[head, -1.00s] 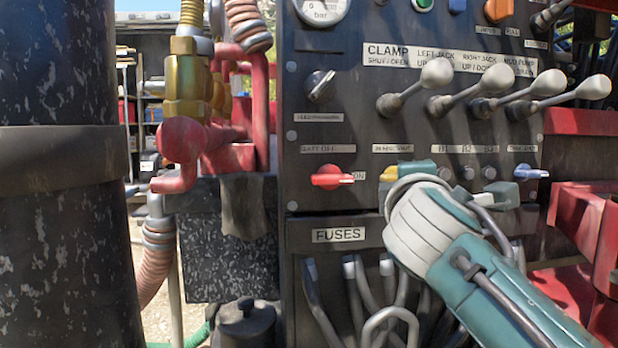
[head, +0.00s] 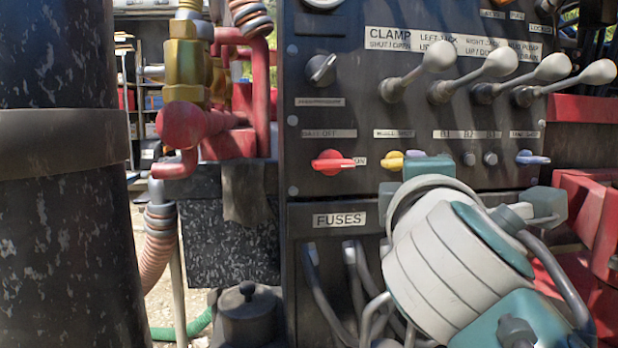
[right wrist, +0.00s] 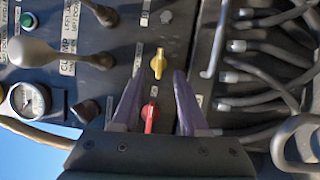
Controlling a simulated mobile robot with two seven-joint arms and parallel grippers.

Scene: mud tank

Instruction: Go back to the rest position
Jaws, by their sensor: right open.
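My right arm (head: 445,255), white and teal, comes in from the lower right in the head view, in front of the lower part of the dark control panel (head: 300,230). The red knob (right wrist: 150,115) shows between the fingers, and the yellow knob (right wrist: 158,63) lies just beyond the tips in the picture. I cannot tell how far the tips are from the panel. My left gripper is not in view.
Several levers with pale knobs (head: 502,61) stick out above my wrist. A blue knob (head: 532,157) is close to its right. Bent cables (head: 322,300) hang below the FUSES label. A thick dark column (head: 60,230) stands at left; red metalwork (head: 585,190) is at right.

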